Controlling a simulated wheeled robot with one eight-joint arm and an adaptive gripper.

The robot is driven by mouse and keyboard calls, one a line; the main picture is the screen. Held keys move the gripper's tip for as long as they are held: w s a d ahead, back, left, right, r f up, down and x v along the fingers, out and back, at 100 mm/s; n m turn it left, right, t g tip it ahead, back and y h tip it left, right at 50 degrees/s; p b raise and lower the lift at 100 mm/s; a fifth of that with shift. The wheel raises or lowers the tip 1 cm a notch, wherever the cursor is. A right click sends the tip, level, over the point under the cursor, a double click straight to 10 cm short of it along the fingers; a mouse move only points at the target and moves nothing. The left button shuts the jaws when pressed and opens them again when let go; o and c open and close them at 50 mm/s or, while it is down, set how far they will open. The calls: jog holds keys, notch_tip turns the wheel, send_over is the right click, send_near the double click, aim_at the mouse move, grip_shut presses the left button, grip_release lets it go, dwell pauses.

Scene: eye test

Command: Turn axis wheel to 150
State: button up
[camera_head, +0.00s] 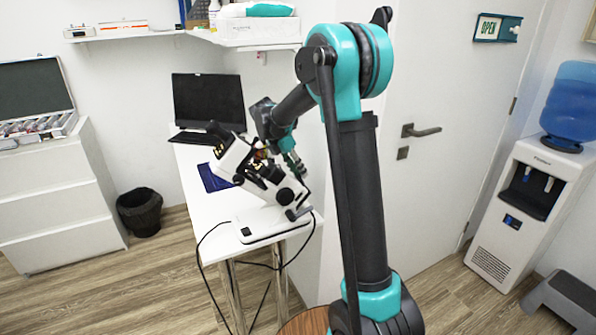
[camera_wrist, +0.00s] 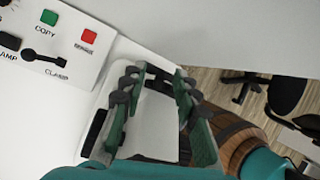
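A white machine (camera_head: 262,222) with black round knobs (camera_head: 285,196) stands on the white table in the head view. No wheel with a readable scale shows, so I cannot tell which knob is the axis wheel or its setting. In the wrist view a white panel (camera_wrist: 62,62) carries a green button (camera_wrist: 48,18) marked COPY, a red button (camera_wrist: 89,35) and a black lever (camera_wrist: 43,57) marked CLAMP. My gripper (camera_wrist: 156,76) has its two green fingers apart, with a pale surface seen between them. In the head view my gripper (camera_head: 298,166) is beside the machine's upper part, partly hidden; contact is unclear.
A dark laptop (camera_head: 208,102) and a blue mat (camera_head: 212,178) lie on the white table (camera_head: 190,152). A black cable (camera_head: 203,262) hangs from its front. A brown wooden round thing (camera_wrist: 237,138) and a black chair (camera_wrist: 286,95) show in the wrist view.

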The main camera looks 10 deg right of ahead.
grip_shut()
jog(key=shift+w+a+f+n, duration=0.1)
jog(key=shift+w+a+n, duration=0.2)
jog(key=shift+n, duration=0.3)
jog(key=shift+o, duration=0.3)
grip_release()
